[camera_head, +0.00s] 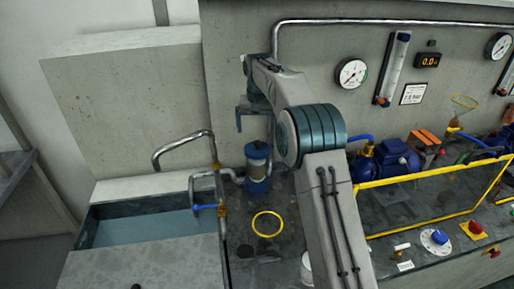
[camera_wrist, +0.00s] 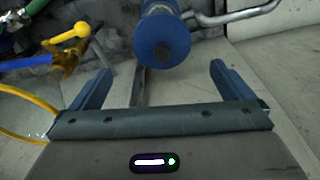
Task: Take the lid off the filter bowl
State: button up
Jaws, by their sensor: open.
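My gripper (camera_head: 254,112) is above the bowl, apart from the lid. In the wrist view my gripper (camera_wrist: 160,70) has its fingers wide apart with nothing between them. My arm hides part of the bench to the right.
A bent metal pipe (camera_head: 182,145) and a blue-handled valve (camera_head: 205,208) stand left of the bowl, by a water basin (camera_head: 145,228). A yellow ring (camera_head: 267,224) lies in front. A blue pump (camera_head: 385,160) and yellow guard frame (camera_head: 430,178) are at right.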

aim_at(257, 141)
jog(key=shift+w+a+f, duration=0.2)
jog(key=shift+w+f, duration=0.05)
jog(key=shift+f, duration=0.3)
jog(key=f, duration=0.4)
jog(key=w+f+p, duration=0.1)
jog(key=f, duration=0.1)
jog(key=shift+f, duration=0.35)
jog(key=c, duration=0.9)
